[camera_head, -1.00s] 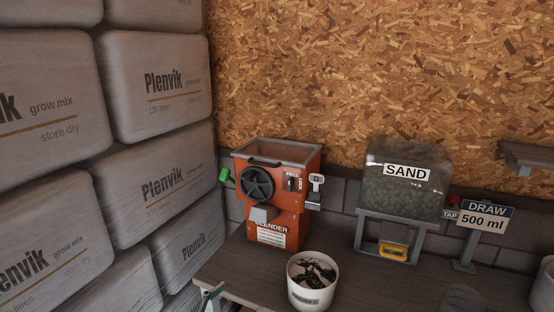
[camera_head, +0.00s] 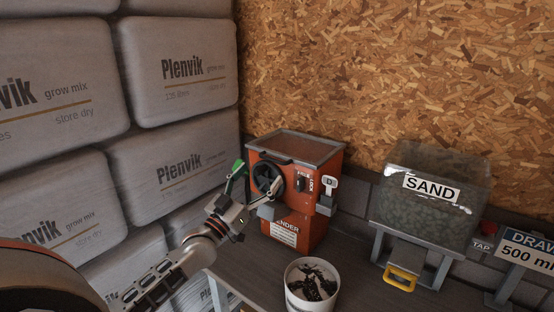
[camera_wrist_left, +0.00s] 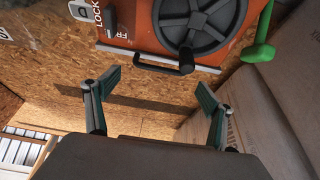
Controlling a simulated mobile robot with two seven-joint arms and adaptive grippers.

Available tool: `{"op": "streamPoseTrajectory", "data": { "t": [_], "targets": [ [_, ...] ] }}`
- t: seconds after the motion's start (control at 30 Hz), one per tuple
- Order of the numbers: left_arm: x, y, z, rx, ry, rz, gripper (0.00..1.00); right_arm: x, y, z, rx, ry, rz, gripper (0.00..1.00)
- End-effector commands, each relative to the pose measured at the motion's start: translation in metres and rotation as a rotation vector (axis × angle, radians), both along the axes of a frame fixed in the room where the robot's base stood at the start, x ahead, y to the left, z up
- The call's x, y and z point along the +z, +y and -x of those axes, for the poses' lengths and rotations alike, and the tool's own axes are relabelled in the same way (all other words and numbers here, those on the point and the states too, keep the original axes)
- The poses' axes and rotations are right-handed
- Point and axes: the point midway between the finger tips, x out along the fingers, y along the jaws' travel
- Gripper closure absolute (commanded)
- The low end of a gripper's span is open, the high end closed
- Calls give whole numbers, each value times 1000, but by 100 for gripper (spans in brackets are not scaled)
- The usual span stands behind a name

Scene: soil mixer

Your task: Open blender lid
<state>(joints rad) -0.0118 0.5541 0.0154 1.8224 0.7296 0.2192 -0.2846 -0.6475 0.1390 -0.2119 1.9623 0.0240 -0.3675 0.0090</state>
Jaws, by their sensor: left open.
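The orange blender (camera_head: 292,234) stands at the bench's left end. Its flat lid (camera_head: 300,147) lies closed on top, with a dark handle bar (camera_head: 270,157) along the front edge. In the left wrist view the handle (camera_wrist_left: 165,68) appears upside down below the black wheel (camera_wrist_left: 195,25). My left gripper (camera_head: 253,178) is open and empty in front of the blender's upper left. In its wrist view the two fingers (camera_wrist_left: 157,84) are spread either side of the handle's line, apparently short of it. My right gripper is not in view.
A green knob (camera_wrist_left: 258,52) sticks out beside the wheel. A FREE/LOCK switch (camera_head: 301,181) and a D tag (camera_head: 329,187) are on the blender's right front. A white pot (camera_head: 311,287) stands before it, the sand bin (camera_head: 430,205) to the right. Stacked bags (camera_head: 180,175) crowd the left.

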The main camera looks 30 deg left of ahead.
Motion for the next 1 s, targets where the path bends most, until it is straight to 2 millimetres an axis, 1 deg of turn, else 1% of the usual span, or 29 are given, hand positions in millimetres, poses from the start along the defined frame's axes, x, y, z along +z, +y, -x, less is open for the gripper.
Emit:
{"op": "streamPoseTrajectory", "data": {
  "t": [0.13,0.3,0.43,0.6,0.87,0.9,0.93,0.97,1.0],
  "targets": [
    [10,-1,-19,0,-4,1,17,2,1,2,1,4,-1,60],
    [19,-3,-42,0,-1,0,17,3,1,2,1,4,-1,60],
    [23,-5,-55,0,0,1,17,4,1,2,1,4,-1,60],
    [26,-6,-63,-1,1,0,17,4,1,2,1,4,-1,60],
    [26,-6,-64,-1,2,-1,17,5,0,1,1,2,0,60],
    [26,-6,-64,-1,2,-1,23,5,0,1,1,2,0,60],
    [26,-6,-64,-1,2,-1,30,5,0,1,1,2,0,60],
    [26,-6,-64,-1,2,-1,38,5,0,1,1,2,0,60],
    [26,-6,-64,-1,2,-1,49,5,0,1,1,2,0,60]
  ]
}}
